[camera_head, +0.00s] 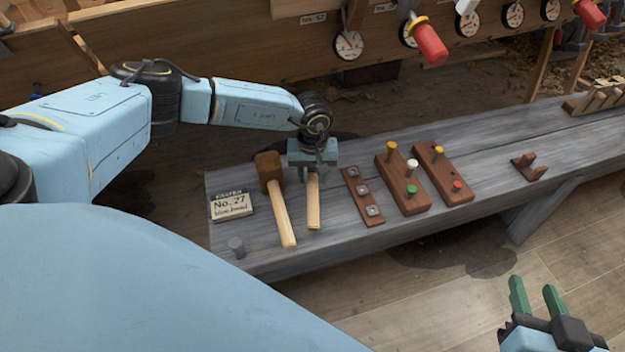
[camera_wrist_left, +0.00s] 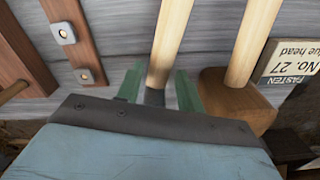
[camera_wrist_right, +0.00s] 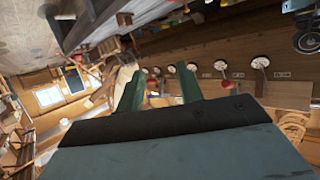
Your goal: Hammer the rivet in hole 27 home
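A hammer (camera_head: 313,205) with a pale wooden handle lies on the grey bench; its head is mostly hidden under my left gripper (camera_head: 313,176). In the left wrist view the green fingers stand apart on both sides of the handle (camera_wrist_left: 172,45), near its dark neck. A wooden mallet (camera_head: 271,172) lies just left of it. A card (camera_head: 231,205) reads "No. 27" and "blue head". The hull planking (camera_head: 220,48) runs along the back, with gauges and small labels too small to read surely. My right gripper (camera_head: 534,290) is open and empty, low at the right.
A strip (camera_head: 362,197) carries square metal plates. A small wooden rest (camera_head: 528,167) and a rack (camera_head: 598,97) stand further right. Red-ended cylinders (camera_head: 430,44) stick out from the hull.

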